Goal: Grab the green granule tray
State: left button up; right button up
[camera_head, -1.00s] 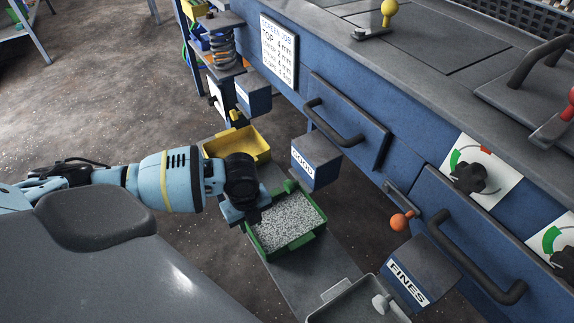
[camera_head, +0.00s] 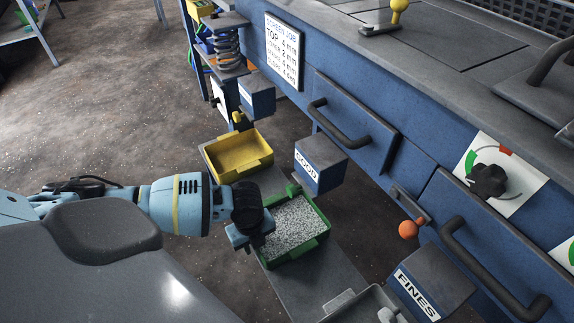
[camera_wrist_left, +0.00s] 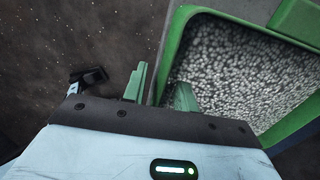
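The green granule tray (camera_head: 318,246) is full of pale grey granules and sits on a dark grey shelf below the GOOD chute (camera_head: 320,163). My left gripper (camera_head: 262,240) is at the tray's near left wall. In the left wrist view the tray (camera_wrist_left: 168,62) fills the upper right. There the two green fingers of my left gripper (camera_wrist_left: 161,92) are apart, one outside the tray wall and one on the granule side, with the wall between them. Whether they touch the wall is unclear. My right gripper is not in view.
A yellow tray (camera_head: 241,160) stands on the shelf behind the green one. A grey tray (camera_head: 340,302) is at the front, near the FINES chute (camera_head: 430,283). The blue machine with drawer handles (camera_head: 340,124) borders the right. Bare shelf (camera_head: 308,283) lies between the green and grey trays.

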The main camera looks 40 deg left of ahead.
pick_arm(q)
jog(key=shift+c, duration=0.2)
grip_shut()
jog(key=shift+w+r, duration=0.1)
dwell(1.0)
